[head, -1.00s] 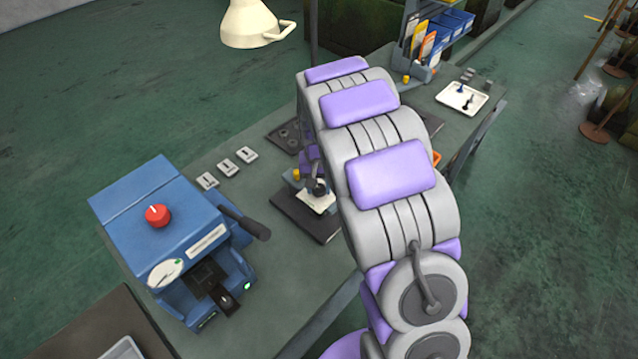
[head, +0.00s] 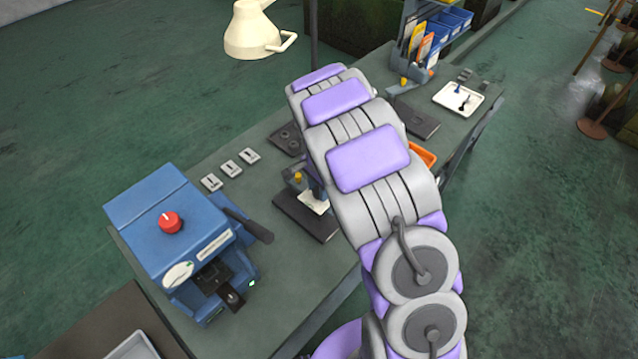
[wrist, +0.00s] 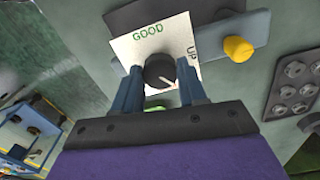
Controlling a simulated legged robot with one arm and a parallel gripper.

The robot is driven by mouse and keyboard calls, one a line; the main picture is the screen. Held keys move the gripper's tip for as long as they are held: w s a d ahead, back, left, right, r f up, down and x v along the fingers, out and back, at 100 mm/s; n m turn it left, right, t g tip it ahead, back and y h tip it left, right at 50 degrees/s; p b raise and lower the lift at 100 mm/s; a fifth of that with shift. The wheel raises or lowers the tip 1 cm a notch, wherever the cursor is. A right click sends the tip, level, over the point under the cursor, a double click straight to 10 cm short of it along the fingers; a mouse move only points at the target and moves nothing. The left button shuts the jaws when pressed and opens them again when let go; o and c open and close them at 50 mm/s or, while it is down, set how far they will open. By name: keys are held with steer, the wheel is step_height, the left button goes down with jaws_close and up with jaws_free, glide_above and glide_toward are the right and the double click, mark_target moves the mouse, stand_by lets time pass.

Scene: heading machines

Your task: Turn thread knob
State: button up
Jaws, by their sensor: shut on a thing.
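The thread knob (wrist: 160,70) is a round black dial with a white pointer mark, on a white plate (wrist: 133,47) lettered "GOOD" and "UP". In the wrist view, the two blue fingers of my gripper (wrist: 161,88) stand on either side of the knob, shut on it. The pointer aims toward the lower right of the picture. In the head view, the white plate (head: 313,203) shows just left of my arm, and my arm hides the knob and my fingertips.
A yellow knob (wrist: 238,49) sits on a bar beside the plate. A blue machine (head: 165,225) with a red knob stands on the bench at left. Small grey blocks (head: 230,168), a white tray (head: 458,98) and an orange tray (head: 422,156) lie around. A lamp (head: 252,30) hangs above.

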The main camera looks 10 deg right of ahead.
mark_target(318, 190)
steer(key=m+p, duration=0.1)
steer(key=m, duration=0.2)
steer(key=shift+r+m+p, duration=0.1)
steer(key=shift+m+p, duration=0.2)
steer(key=shift+p, duration=0.05)
steer(key=shift+w+m+p, duration=0.1)
steer(key=shift+m+p, duration=0.6)
steer(key=shift+m, duration=1.3)
steer(key=o, duration=1.1)
steer(key=shift+c, duration=0.2)
steer(key=shift+a, duration=0.1)
step_height(318, 190, up, 17)
